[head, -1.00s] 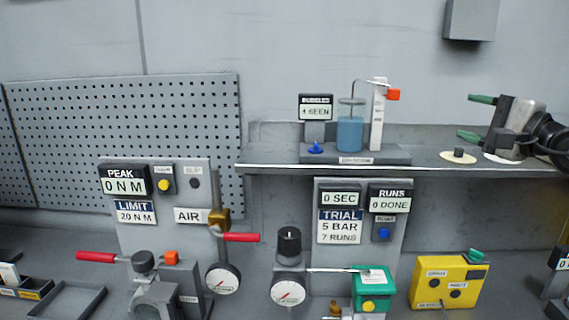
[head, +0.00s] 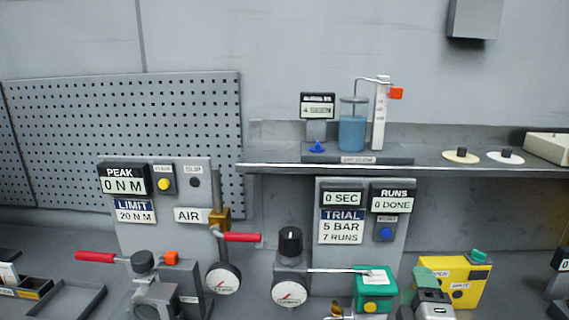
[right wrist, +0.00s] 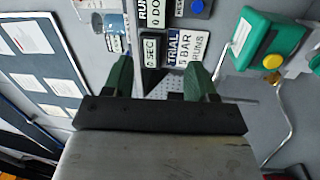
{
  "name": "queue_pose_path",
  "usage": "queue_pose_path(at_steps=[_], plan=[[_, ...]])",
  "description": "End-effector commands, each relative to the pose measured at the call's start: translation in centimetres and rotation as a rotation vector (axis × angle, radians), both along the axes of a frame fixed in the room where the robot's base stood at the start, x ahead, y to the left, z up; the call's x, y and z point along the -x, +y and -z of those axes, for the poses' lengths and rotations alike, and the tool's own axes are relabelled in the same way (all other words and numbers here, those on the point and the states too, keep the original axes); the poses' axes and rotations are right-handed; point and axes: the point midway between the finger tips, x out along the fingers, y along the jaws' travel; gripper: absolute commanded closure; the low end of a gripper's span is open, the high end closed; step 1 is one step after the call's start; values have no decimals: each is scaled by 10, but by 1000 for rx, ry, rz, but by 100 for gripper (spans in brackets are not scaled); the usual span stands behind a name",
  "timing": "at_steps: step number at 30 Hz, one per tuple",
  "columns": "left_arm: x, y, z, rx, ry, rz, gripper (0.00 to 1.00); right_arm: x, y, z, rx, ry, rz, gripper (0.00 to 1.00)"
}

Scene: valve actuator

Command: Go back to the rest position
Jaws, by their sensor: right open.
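My right gripper (head: 420,282) is low in the head view, in front of the left part of the yellow box (head: 466,284) and just right of the green box (head: 374,289). In the right wrist view its two green fingers (right wrist: 160,74) stand apart with nothing held between them. The green box with its yellow button also shows at the right of that view (right wrist: 268,45). My left gripper is not in view.
A grey shelf (head: 470,168) with a blue-liquid beaker (head: 352,130) and two round discs runs above. The trial panel (head: 360,255), a black-knobbed regulator (head: 290,242) with gauge, and red-handled valves (head: 95,257) stand on the bench. A pegboard (head: 120,120) is behind.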

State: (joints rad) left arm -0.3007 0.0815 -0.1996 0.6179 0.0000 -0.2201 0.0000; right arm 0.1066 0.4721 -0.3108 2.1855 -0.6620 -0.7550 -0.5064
Motion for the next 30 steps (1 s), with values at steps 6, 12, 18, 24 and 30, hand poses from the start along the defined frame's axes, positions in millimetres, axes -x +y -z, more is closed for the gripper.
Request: queue_pose_path(at_steps=[6, 12, 18, 24, 30], plan=[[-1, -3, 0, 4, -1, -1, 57, 93, -1, 135, -665, 502, 207, 43], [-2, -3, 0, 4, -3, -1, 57, 172, 13, 193, -994, 801, 399, 43], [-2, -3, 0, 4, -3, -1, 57, 238, 29, 219, -1199, 1016, 569, 43], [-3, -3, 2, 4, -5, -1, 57, 262, 38, 252, -1276, 1124, 662, 43], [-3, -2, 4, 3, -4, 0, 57, 251, 39, 308, -1266, 1141, 674, 43]])
